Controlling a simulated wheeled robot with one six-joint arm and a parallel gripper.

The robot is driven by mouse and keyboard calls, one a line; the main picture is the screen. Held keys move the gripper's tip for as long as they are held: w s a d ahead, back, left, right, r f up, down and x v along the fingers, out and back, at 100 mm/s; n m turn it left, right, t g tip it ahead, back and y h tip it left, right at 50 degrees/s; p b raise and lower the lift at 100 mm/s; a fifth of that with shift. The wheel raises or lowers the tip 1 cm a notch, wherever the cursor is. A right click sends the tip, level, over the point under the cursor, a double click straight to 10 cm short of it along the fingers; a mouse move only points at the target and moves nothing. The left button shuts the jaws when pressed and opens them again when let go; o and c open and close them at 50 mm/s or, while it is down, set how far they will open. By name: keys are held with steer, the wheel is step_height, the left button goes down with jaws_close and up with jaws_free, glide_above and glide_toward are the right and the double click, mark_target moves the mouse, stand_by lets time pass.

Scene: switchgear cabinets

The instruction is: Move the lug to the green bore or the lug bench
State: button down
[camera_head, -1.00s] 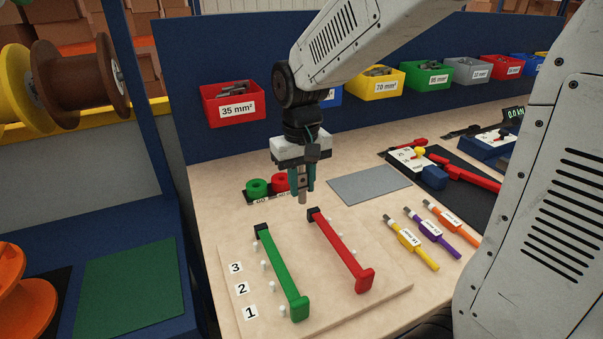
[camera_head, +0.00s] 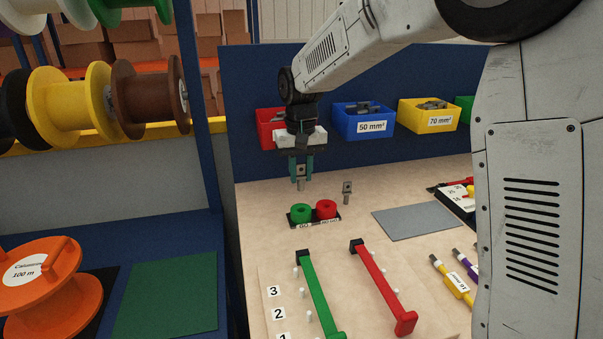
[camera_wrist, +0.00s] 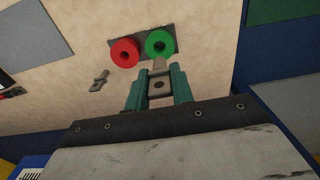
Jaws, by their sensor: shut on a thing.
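My gripper (camera_head: 301,178) has teal fingers and is shut on a grey metal lug (camera_head: 301,185), which points down. In the head view it hangs above the green ring with its bore (camera_head: 301,212), on a small dark plate labelled GO. In the wrist view the held lug's end (camera_wrist: 160,65) shows just below the green ring (camera_wrist: 159,43) and overlaps its near edge; I cannot tell whether they touch. The red ring (camera_head: 326,209) sits beside the green one, on the right. A second grey lug (camera_head: 347,190) is on the bench right of my gripper.
Blue (camera_head: 364,122) and yellow (camera_head: 429,116) bins hang on the back panel behind the bench. A grey mat (camera_head: 420,221) lies to the right. A rack with a green bar (camera_head: 320,295) and a red bar (camera_head: 383,288) stands in front.

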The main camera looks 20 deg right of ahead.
mark_target(301, 190)
steer(key=shift+f, duration=2.65)
steer(key=shift+f, duration=1.6)
steer(key=c, duration=1.1)
jaws_free()
step_height(301, 190, up, 8)
steer(key=shift+f, duration=0.1)
